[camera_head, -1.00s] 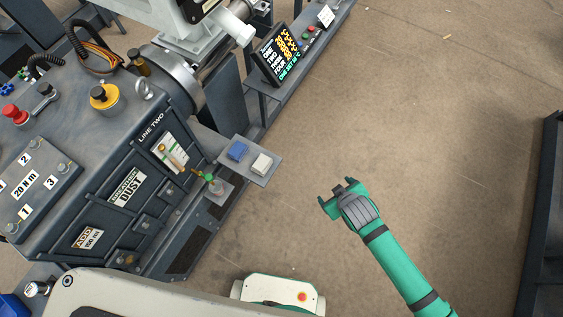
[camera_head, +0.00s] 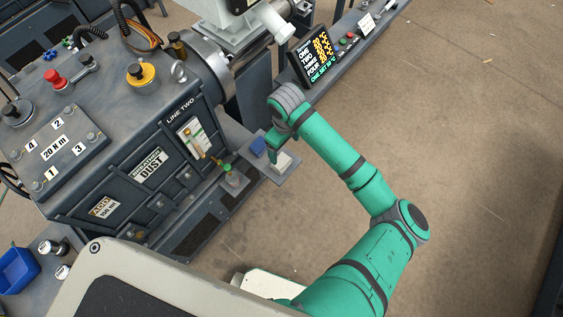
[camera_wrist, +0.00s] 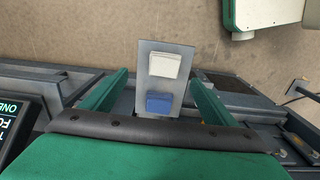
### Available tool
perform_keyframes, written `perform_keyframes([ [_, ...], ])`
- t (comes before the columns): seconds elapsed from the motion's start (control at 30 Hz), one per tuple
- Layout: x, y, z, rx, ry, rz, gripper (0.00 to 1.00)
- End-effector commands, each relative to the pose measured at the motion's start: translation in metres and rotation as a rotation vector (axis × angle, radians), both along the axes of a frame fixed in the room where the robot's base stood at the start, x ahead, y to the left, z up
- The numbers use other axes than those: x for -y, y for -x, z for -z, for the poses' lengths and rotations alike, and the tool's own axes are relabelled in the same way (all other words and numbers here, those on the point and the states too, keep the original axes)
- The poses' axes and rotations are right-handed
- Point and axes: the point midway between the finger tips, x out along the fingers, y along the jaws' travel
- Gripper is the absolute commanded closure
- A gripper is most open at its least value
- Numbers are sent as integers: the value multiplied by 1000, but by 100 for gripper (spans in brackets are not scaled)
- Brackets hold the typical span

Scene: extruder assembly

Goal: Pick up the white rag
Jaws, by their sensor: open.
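The white rag (camera_head: 281,162) is a small folded block on a grey shelf plate (camera_head: 274,178) that juts from the machine's side. A blue rag (camera_head: 258,147) lies beside it. In the wrist view the white rag (camera_wrist: 165,65) is on the far part of the plate and the blue rag (camera_wrist: 159,102) is nearer to me. My gripper (camera_head: 275,146) is over the plate and partly hides it in the head view. In the wrist view my gripper (camera_wrist: 160,92) has its green fingers spread apart, one to each side of the plate, with nothing between them held.
The dark machine body (camera_head: 110,150) stands left of the plate. A lit display panel (camera_head: 315,57) and a rail (camera_head: 350,45) are behind my arm. A small green-topped valve (camera_head: 228,170) sits close to the plate's left. Open floor (camera_head: 470,130) lies to the right.

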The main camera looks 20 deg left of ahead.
Motion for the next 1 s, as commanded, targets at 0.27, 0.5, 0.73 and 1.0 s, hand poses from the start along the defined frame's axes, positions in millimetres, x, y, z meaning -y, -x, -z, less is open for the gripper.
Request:
perform_keyframes([
  [0.27, -11, 5, 9, -26, 9, -18, 20],
  [0.5, -10, 5, 44, -25, 8, -17, 20],
  [0.73, -10, 5, 59, -22, 8, -17, 20],
  [1.0, -10, 7, 94, -25, 9, -16, 20],
])
